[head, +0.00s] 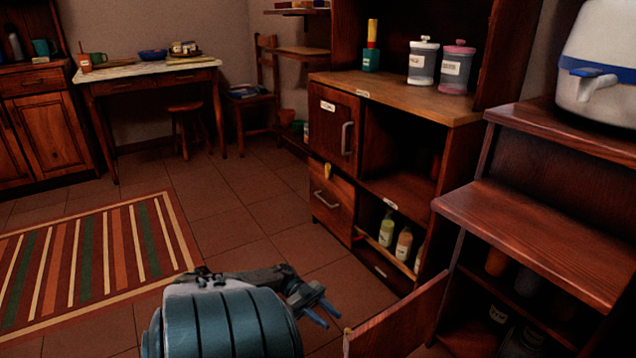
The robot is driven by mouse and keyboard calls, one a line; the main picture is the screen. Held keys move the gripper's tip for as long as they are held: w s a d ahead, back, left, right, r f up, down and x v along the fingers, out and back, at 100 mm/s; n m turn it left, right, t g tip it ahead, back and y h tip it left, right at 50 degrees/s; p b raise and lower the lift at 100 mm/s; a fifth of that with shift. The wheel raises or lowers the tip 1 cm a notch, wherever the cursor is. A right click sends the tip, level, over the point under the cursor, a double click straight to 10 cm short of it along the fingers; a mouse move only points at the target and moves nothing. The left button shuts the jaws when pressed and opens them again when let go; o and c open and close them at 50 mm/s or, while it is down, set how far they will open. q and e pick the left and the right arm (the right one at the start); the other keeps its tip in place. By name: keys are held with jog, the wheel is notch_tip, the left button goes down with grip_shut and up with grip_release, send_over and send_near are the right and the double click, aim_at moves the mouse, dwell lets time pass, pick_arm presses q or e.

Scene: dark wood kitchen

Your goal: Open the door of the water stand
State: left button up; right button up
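The water stand (545,235) is the dark wood unit at the right, with a white water dispenser (600,65) on top. Its wooden door (400,322) stands swung out to the left at the bottom of the view, and the lower shelves behind it show. My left gripper (328,314) is just left of the door's free edge. Its two blue-grey fingers look apart, with nothing between them. I cannot tell whether a finger touches the door. The lower part of the door is cut off by the frame. My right gripper is not in view.
A cabinet (334,128) with jars on top and bottles on a low shelf stands left of the water stand. A striped rug (95,260) lies on the tiled floor at left. A table (150,70), stool and chair stand at the back. Floor between is clear.

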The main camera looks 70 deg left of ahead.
pick_arm(q)
jog(key=shift+b+v, duration=0.45)
jog(key=shift+v, duration=1.9)
jog(key=shift+w, duration=0.1)
